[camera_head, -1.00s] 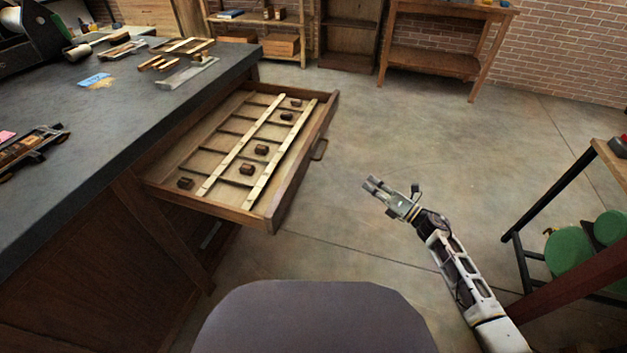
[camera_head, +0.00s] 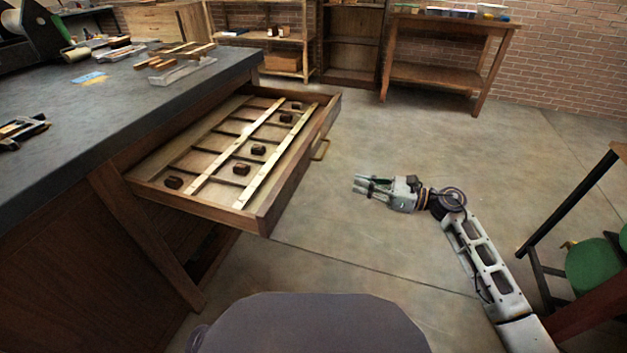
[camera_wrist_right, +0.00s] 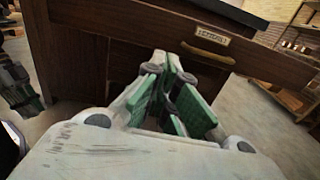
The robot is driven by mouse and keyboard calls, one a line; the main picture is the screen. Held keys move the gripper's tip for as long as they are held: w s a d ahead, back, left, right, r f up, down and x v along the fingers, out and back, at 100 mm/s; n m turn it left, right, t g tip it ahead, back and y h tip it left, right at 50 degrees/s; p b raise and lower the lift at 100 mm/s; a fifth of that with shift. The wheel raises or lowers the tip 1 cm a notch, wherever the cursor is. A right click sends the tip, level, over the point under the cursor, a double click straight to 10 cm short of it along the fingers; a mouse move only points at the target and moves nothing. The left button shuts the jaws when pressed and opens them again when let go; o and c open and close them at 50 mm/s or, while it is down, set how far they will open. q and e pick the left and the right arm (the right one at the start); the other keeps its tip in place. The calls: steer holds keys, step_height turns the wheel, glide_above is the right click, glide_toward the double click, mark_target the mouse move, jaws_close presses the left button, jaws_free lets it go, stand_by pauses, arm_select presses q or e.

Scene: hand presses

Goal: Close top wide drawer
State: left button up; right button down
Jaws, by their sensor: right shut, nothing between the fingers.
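The wide wooden drawer (camera_head: 262,222) stands pulled out of the dark-topped workbench (camera_head: 150,105). Light slats and several small dark blocks lie in it. A brass handle (camera_head: 320,150) is on its front. My right gripper (camera_head: 358,185) is to the right of the drawer front, apart from it, with its fingers pointing left towards it. In the right wrist view, the shut, empty green-padded fingers (camera_wrist_right: 178,95) point at the drawer front (camera_wrist_right: 130,25), with the handle (camera_wrist_right: 208,52) and a label above and to the right. My left gripper is not in view.
Tools and wood pieces lie on the bench top. A stool with a green seat (camera_head: 597,265) and a dark-legged stand (camera_head: 570,205) are at the right. Shelves and a wooden table (camera_head: 440,72) line the back wall.

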mark_target(304, 172)
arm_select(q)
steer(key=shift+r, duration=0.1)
arm_select(e)
steer(key=shift+s, duration=0.1)
steer(key=shift+a, duration=0.1)
